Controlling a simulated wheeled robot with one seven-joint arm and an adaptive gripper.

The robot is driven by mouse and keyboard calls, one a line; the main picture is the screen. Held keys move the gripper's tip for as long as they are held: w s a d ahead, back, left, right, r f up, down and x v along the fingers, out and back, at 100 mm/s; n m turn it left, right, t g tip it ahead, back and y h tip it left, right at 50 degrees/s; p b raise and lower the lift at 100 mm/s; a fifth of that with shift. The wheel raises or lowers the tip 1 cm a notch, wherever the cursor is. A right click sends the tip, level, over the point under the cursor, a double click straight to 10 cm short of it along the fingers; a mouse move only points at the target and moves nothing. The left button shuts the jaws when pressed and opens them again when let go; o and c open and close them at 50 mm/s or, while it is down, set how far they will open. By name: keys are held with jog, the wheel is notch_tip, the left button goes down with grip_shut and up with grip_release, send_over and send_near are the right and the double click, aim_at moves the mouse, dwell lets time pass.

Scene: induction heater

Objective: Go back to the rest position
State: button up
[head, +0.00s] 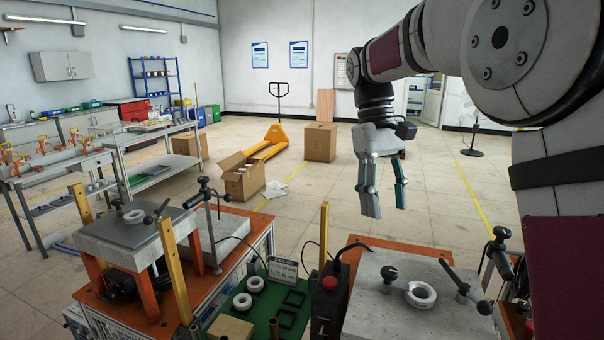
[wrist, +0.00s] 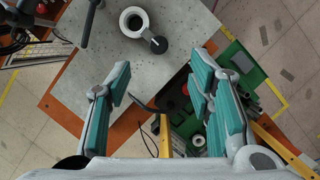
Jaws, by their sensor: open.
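My gripper (head: 385,203) hangs from my arm with its fingers pointing down, open and empty. It is in the air above and behind the right heater plate (head: 385,318), touching nothing. In the wrist view the teal finger pads of my gripper (wrist: 160,85) stand wide apart with nothing held between them. A white ring (head: 420,294) lies on the right heater plate. In the wrist view a ring (wrist: 134,22) shows on a grey plate (wrist: 90,60) beyond the fingers.
The left station has a grey plate (head: 108,238) with another ring (head: 134,216). Between the stations, a green tray (head: 232,322) holds white rings (head: 255,284). A red button box (head: 328,300) and yellow posts (head: 324,235) stand nearby. Boxes (head: 242,178) and a pallet truck (head: 278,135) are behind on open floor.

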jog(key=s+d+r+m+t+y, duration=0.1)
jog(key=s+r+t, duration=0.1)
jog(key=s, duration=0.5)
jog(key=s+r+m+t, duration=0.1)
jog(key=s+t, duration=0.2)
jog(key=s, duration=0.4)
jog(key=s+f+m+t, duration=0.2)
jog(key=s+f+t, duration=0.2)
jog(key=s, duration=0.6)
jog(key=shift+f, duration=0.7)
